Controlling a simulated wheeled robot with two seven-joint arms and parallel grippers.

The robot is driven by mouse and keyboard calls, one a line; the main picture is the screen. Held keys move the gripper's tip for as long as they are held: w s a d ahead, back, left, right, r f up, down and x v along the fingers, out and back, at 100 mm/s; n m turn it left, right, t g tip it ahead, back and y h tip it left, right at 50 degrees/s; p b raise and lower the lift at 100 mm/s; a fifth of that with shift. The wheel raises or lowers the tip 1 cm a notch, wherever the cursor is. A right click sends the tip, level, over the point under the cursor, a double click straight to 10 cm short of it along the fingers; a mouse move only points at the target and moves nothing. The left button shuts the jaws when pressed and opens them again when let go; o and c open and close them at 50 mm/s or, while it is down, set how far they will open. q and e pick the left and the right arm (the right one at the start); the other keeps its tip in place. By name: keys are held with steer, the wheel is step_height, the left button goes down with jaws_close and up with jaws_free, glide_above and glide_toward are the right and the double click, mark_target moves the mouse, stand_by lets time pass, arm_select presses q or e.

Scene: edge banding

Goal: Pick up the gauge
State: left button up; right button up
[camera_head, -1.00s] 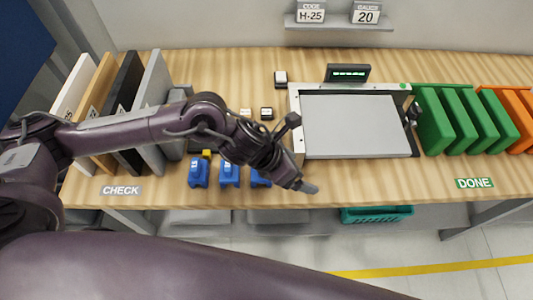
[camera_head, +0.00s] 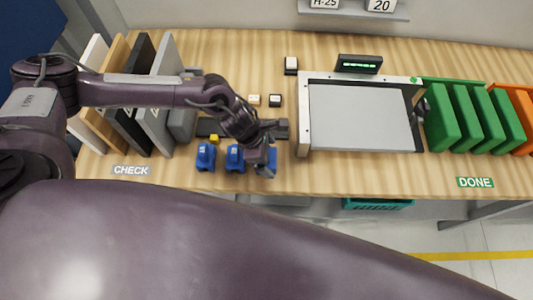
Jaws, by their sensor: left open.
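Three blue gauges stand in a row on the table: the left one (camera_head: 206,157), the middle one (camera_head: 235,158) and the right one (camera_head: 272,160). Their labels are too small to read. My left gripper (camera_head: 264,152) is open and over the right gauge, pointing down and partly hiding it. I cannot tell whether its fingers touch that gauge. The upper sign (camera_head: 381,6) reads 20. My right gripper is not in view.
Upright panels (camera_head: 160,130) stand at the left. A grey plate (camera_head: 360,118) lies in a frame at the centre right, with green panels (camera_head: 466,115) beyond it. A dark bar (camera_head: 210,127) lies behind the gauges. The table front near DONE (camera_head: 475,182) is clear.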

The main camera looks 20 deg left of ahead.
arm_select(q)
steer(key=shift+d+f, duration=0.1)
steer(key=shift+f, duration=0.05)
steer(key=c, duration=1.1)
